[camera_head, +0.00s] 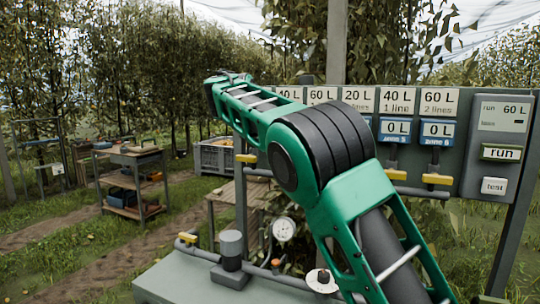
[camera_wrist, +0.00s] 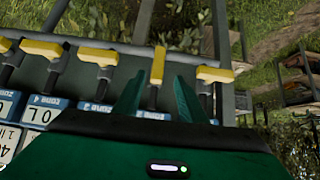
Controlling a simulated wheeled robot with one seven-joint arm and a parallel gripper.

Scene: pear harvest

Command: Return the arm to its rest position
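My arm reaches across the head view, with its far end at the upper left, in front of the valve panel (camera_head: 465,150). My gripper's fingers cannot be made out there. In the wrist view my gripper (camera_wrist: 159,76) is open, its two green fingers apart with nothing held between them. A yellow valve handle (camera_wrist: 158,64) shows between the fingertips, turned lengthwise. I cannot tell how far it is from them. Yellow handles on either side, at left (camera_wrist: 97,57) and right (camera_wrist: 215,74), lie crosswise.
The panel carries litre labels, blue 0 L displays (camera_head: 395,130) and a run button (camera_head: 500,153). A pressure gauge (camera_head: 284,229) and pipes stand below my arm. A wooden workbench (camera_head: 135,160) and grey crate (camera_head: 212,157) stand at the left.

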